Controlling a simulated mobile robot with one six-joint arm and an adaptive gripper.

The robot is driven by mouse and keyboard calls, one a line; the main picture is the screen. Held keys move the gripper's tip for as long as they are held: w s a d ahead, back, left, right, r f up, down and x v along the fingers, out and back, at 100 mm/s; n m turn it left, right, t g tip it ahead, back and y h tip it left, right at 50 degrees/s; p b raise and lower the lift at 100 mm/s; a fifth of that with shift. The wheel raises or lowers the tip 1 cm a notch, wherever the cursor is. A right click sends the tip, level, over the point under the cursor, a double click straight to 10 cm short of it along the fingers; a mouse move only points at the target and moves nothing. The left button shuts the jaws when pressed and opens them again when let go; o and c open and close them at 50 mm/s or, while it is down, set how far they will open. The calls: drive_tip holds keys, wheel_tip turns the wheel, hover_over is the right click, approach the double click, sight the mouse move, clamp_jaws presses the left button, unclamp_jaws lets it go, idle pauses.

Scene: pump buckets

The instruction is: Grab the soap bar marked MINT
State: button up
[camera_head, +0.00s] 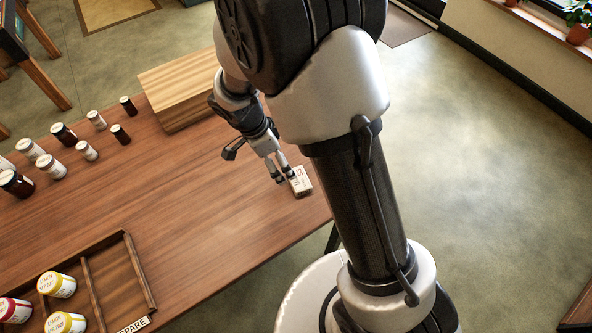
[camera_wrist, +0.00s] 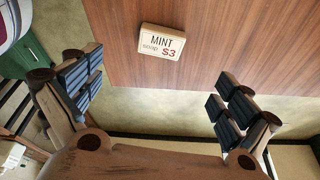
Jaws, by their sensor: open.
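The soap bar marked MINT (camera_wrist: 162,42) is a small cream block with dark and red lettering, "MINT soap $3". It lies flat near the table's edge. In the head view the soap bar (camera_head: 300,181) shows at the table's right end, just beside my fingertips. My gripper (camera_head: 280,177) is open and empty. In the wrist view my gripper (camera_wrist: 158,95) has its fingers spread wide, with the soap beyond them, between the two in the picture. I cannot tell the exact height of the fingertips above the table.
The wooden table (camera_head: 190,200) is bare around the soap. A wooden block (camera_head: 180,85) stands at the back. Several jars (camera_head: 64,134) stand at the left. A divided wooden tray (camera_head: 140,270) with yellow and red-banded tubs (camera_head: 57,284) is at the front left.

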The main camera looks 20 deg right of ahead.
drive_tip(key=b+x, duration=0.2)
drive_tip(key=x, duration=0.7)
drive_tip(key=shift+d, duration=0.2)
drive_tip(key=x, duration=0.2)
drive_tip(key=b+x, duration=0.1)
drive_tip(key=x, duration=0.1)
drive_tip(key=b+x, duration=0.1)
drive_tip(key=x, duration=0.1)
drive_tip(key=shift+w+d+f, duration=0.15)
drive_tip(key=shift+w+d, duration=0.05)
drive_tip(key=shift+d, duration=0.15)
drive_tip(key=shift+c, duration=0.4)
drive_tip(key=c, duration=1.1)
drive_tip(key=shift+r, duration=0.2)
drive_tip(key=shift+c, duration=0.2)
